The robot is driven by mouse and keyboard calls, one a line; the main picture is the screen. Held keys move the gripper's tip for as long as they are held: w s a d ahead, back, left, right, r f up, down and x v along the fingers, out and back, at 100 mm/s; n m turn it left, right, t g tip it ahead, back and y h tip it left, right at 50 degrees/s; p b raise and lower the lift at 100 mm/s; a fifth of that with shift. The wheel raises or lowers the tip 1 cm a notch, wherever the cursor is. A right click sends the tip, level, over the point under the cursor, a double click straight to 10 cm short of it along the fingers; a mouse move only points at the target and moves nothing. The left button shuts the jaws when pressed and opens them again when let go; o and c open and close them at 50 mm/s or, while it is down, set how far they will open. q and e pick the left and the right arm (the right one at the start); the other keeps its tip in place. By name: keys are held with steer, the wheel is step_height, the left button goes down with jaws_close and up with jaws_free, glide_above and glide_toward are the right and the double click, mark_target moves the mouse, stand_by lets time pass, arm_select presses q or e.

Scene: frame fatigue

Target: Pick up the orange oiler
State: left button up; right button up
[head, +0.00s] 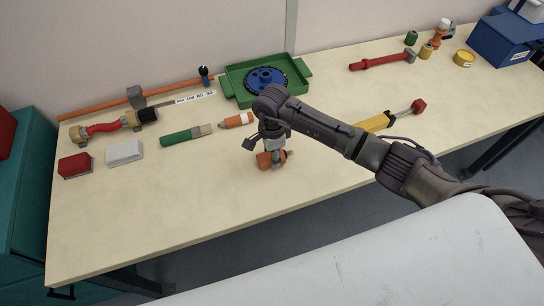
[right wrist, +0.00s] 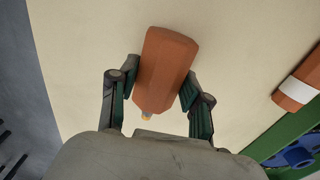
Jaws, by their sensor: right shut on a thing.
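The orange oiler (right wrist: 166,58) is an orange-brown body with a small yellowish tip toward the palm in the right wrist view. My right gripper (right wrist: 158,92) is shut on it, one finger against each side. In the head view the oiler (head: 264,160) shows under my right gripper (head: 272,155), partly hidden by it, at or just above the bench top; I cannot tell whether it touches. My left gripper is not in view.
The pale workbench (head: 200,215) is clear toward its front edge. Behind the gripper lie an orange and white tube (head: 236,120), a green-handled brush (head: 186,135) and a green tray (head: 240,98) with a blue wheel. A yellow-handled tool (head: 374,123) lies to the right.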

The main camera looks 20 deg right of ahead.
steer(key=shift+r, duration=0.15)
steer(key=shift+w+r, duration=0.1)
steer(key=shift+r, duration=0.2)
steer(key=r, duration=0.2)
steer(key=r+b, duration=0.1)
steer(key=shift+s+d+r, duration=0.3)
steer(key=shift+s+d, duration=0.05)
steer(key=shift+s, duration=0.05)
steer(key=s+d+r+b, duration=0.1)
steer(key=s+d+r, duration=0.4)
steer(key=s, duration=0.4)
steer(key=shift+s+d+r, duration=0.15)
steer(key=shift+s+r, duration=0.05)
steer(key=shift+r, duration=0.6)
